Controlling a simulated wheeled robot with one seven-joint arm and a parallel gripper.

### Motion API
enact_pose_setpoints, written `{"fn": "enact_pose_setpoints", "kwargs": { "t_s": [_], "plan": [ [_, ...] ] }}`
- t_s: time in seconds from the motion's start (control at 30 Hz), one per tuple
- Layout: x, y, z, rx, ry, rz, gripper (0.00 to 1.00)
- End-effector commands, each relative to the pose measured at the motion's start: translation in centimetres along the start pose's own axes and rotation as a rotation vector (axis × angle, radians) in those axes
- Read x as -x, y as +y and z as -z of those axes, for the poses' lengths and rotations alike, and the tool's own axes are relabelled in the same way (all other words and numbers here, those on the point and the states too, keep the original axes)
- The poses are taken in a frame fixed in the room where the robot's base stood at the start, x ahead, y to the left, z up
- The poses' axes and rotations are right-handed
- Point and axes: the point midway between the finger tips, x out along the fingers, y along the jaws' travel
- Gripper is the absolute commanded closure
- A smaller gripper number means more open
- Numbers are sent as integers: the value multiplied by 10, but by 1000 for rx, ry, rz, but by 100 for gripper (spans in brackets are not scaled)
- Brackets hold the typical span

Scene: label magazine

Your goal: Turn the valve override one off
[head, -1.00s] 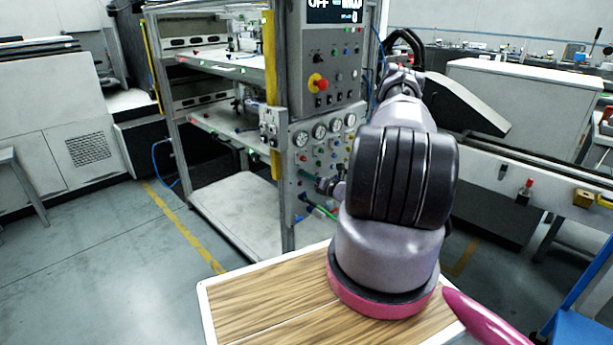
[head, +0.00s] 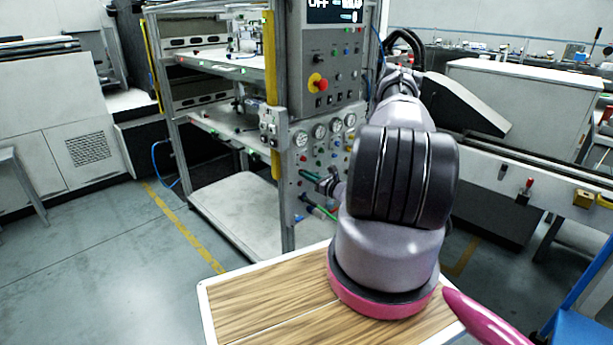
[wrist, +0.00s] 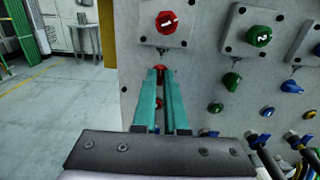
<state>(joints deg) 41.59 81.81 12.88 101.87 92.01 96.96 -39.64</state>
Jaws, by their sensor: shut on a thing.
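My gripper (wrist: 159,74) reaches the grey valve panel (wrist: 206,75), its teal fingers shut on a small red knob (wrist: 160,68). The fingertips cover much of this knob, and its turn angle is hard to tell. A larger red knob marked 1 (wrist: 166,21) sits on a square plate directly above it. Another red part (wrist: 157,103) shows between the fingers lower down. In the head view my gripper (head: 311,177) is at the left part of the panel, below the gauges (head: 319,131). I see no readable label for the override.
A green knob marked 2 (wrist: 258,36) is to the right, with a smaller green knob (wrist: 232,81) below it. Blue knobs (wrist: 268,110) and hose fittings (wrist: 291,137) lie lower right. A red stop button (head: 318,83) is on the control box above the gauges. Open floor lies left.

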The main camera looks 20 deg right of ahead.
Motion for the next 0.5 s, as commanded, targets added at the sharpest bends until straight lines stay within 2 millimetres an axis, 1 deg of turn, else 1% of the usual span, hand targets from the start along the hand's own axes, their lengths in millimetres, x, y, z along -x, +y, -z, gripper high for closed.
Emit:
{"fn": "enact_pose_setpoints", "kwargs": {
  "t_s": [0.37,0.4,0.47,0.5],
  "plan": [
    [1,0,1,5,3,1,100],
    [1,0,1,4,3,1,86],
    [1,0,1,4,3,1,63],
    [1,0,1,4,2,1,60]
  ]
}}
